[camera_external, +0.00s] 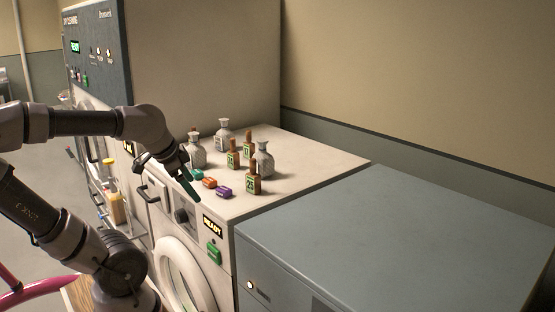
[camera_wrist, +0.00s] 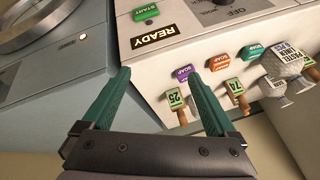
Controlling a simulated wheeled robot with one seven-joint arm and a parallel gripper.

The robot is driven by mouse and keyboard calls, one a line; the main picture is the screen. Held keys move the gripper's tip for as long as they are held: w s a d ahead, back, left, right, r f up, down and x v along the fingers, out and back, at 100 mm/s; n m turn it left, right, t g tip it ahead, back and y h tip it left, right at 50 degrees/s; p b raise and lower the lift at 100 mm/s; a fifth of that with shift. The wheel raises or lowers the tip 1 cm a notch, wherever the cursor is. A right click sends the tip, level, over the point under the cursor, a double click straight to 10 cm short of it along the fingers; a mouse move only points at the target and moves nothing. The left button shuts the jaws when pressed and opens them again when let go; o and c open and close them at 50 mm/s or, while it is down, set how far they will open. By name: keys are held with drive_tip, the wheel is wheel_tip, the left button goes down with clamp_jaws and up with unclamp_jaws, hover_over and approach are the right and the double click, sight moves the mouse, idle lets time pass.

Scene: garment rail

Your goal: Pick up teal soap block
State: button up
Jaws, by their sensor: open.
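The teal soap block (camera_external: 197,174) lies on the white machine's top near its front edge, close beside my gripper (camera_external: 192,184). In the wrist view the teal soap block (camera_wrist: 254,51) lies right of my gripper (camera_wrist: 157,76), beyond the orange soap block (camera_wrist: 219,62) and the purple soap block (camera_wrist: 184,73). My gripper's green fingers are spread with nothing between them. The right fingertip appears close to the purple block in the wrist view; I cannot tell whether they touch.
Numbered bottle-like tags on brown stems (camera_external: 253,180) and several pale bottles (camera_external: 264,160) stand behind the blocks. A tall machine (camera_external: 200,65) rises at the back left. A lower grey-blue cabinet (camera_external: 400,240) at right has a bare top.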

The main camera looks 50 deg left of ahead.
wheel_tip(320, 180, down, 4)
drive_tip(key=a+g+h, duration=0.2)
drive_tip(key=h, duration=0.1)
drive_tip(key=n+t, duration=0.3)
drive_tip(key=t, duration=0.7)
approach(194, 172)
drive_tip(key=x, duration=0.3)
drive_tip(key=shift+w+d+f, duration=0.15)
drive_tip(key=shift+d, duration=0.05)
drive_tip(key=x, duration=0.5)
drive_tip(key=shift+w+a, duration=0.15)
drive_tip(key=shift+w, duration=0.25)
drive_tip(key=c, duration=1.4)
